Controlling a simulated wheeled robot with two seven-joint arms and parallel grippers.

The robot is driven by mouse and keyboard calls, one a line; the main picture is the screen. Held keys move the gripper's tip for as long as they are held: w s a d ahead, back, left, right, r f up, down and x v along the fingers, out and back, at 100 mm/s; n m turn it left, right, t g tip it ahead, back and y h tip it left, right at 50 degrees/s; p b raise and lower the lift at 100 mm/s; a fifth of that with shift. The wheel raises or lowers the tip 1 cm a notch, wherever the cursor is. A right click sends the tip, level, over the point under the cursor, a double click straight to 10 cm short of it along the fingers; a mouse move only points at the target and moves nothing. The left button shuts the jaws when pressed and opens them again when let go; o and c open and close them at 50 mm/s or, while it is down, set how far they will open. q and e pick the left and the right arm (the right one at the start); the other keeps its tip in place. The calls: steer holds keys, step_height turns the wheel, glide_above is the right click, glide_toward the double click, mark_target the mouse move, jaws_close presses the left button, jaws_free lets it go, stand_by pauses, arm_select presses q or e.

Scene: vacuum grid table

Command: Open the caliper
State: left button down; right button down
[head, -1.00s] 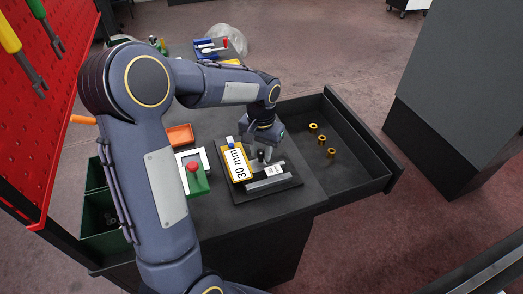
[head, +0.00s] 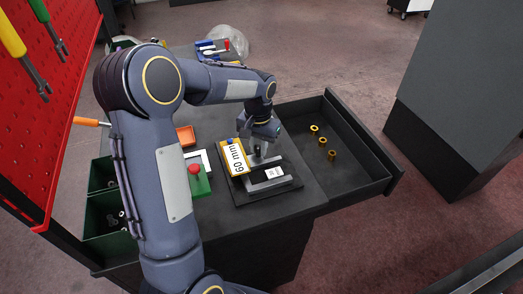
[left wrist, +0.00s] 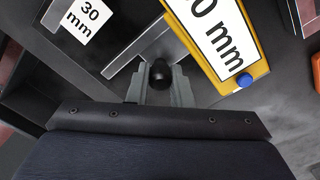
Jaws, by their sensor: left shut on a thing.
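The caliper (head: 268,185), with grey metal jaws, lies on a black base plate (head: 240,198) on the table. Its grey bar also shows in the left wrist view (left wrist: 133,52). A yellow-framed sign (head: 236,160) beside it reads 60 mm in the head view. My left gripper (head: 259,154) is over the caliper. In the left wrist view its fingers (left wrist: 162,85) are shut on a black round knob (left wrist: 160,72) of the caliper. A white 30 mm label (head: 276,172) lies beside the grey bar. My right gripper is not in view.
An open drawer (head: 375,175) with several brass rings (head: 323,141) is at the right. A red tool board (head: 40,110) stands far left.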

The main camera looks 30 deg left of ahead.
mark_target(257, 145)
arm_select(q)
steer(key=shift+w+a+r, duration=0.1)
steer(key=shift+w+a, duration=0.1)
steer(key=c, duration=1.6)
jaws_free()
step_height(257, 145, up, 8)
steer(key=shift+f, duration=0.2)
steer(key=shift+s+r, duration=0.2)
steer(key=shift+s, duration=0.05)
steer(key=s+d+r+t+h, duration=0.1)
steer(key=s+d+r, duration=0.1)
steer(key=s, duration=0.4)
steer(key=s+d+r+t+h, duration=0.1)
steer(key=s+r, duration=0.1)
steer(key=s, duration=0.3)
steer(key=s+d+f+t, duration=0.1)
steer(key=s+d, duration=0.1)
steer(key=s, duration=0.2)
steer(key=s+d+f+t+h, duration=0.1)
steer(key=s+d, duration=0.1)
steer(key=s, duration=0.3)
steer(key=s+d+f+t, duration=0.1)
steer(key=s+d, duration=0.2)
steer(key=s, duration=0.1)
steer(key=shift+s+f+n+t+h, duration=0.15)
steer(key=shift+f+n+t+h, duration=0.15)
steer(key=shift+n+h, duration=0.1)
